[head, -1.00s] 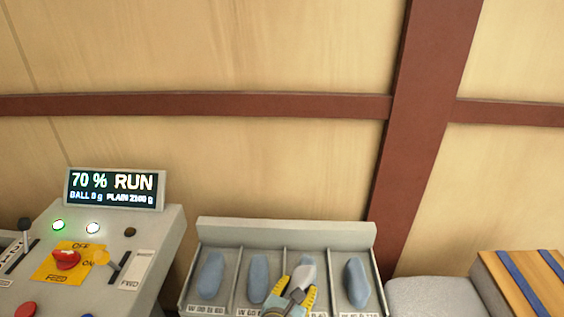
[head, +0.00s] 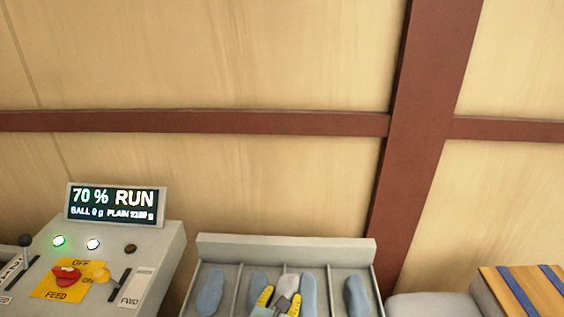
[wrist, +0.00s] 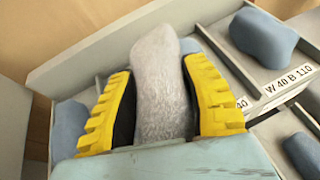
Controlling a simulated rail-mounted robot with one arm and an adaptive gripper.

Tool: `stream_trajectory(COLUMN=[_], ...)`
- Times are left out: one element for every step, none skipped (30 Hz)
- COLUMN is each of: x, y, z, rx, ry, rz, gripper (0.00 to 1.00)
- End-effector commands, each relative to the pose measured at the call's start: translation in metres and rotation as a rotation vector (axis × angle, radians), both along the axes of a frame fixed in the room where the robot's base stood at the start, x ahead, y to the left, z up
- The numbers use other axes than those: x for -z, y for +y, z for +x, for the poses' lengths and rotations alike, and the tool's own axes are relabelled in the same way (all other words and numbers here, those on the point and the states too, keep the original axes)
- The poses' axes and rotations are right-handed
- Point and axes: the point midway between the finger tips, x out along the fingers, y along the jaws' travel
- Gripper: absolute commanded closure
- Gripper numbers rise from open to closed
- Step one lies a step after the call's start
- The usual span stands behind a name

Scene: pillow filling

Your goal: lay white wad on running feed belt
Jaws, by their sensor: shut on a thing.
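A whitish-grey fuzzy wad (wrist: 160,85) is between the two yellow ribbed fingers of my gripper (wrist: 158,115) in the wrist view. The fingers are shut on its sides, and its upper end sticks out beyond them. In the head view my gripper (head: 279,300) is at the bottom edge, over the middle of the compartment tray (head: 287,250), with the pale wad (head: 289,283) between its fingers. The feed belt cannot be made out in these views.
Blue wads (head: 210,291) lie in the tray's compartments, one at the far right (head: 357,296). A control panel (head: 110,255) stands left; its display (head: 114,205) reads 70 % RUN. Right are a grey rounded thing (head: 430,304) and a wooden block with blue straps (head: 525,288).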

Motion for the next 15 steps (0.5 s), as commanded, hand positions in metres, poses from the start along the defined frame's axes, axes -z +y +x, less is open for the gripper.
stream_trajectory(x=[-0.012, -0.014, -0.017, -0.020, -0.023, -0.026, -0.030, -0.032, -0.036, -0.038, -0.040, -0.044, -0.047, -0.050, -0.054], y=[-0.001, -0.002, -0.002, -0.003, -0.003, -0.004, -0.004, -0.004, -0.004, -0.004, -0.005, -0.005, -0.005, -0.005, -0.005], z=[-0.001, -0.001, -0.001, -0.002, -0.002, -0.003, -0.004, -0.004, -0.005, -0.006, -0.007, -0.008, -0.008, -0.009, -0.010], rx=[-0.003, -0.005, -0.008, -0.009, -0.012, -0.016, -0.020, -0.025, -0.029, -0.033, -0.036, -0.040, -0.045, -0.050, -0.057], ry=[-0.001, -0.002, -0.003, -0.004, -0.005, -0.007, -0.009, -0.010, -0.012, -0.012, -0.011, -0.012, -0.014, -0.016, -0.019], rz=[-0.003, -0.003, -0.004, -0.006, -0.008, -0.009, -0.010, -0.010, -0.011, -0.012, -0.014, -0.016, -0.017, -0.017, -0.019], gripper=[0.92, 0.92, 0.92, 0.92, 0.92, 0.92, 0.92, 0.92, 0.92, 0.92, 0.92, 0.92, 0.92, 0.92, 0.92])
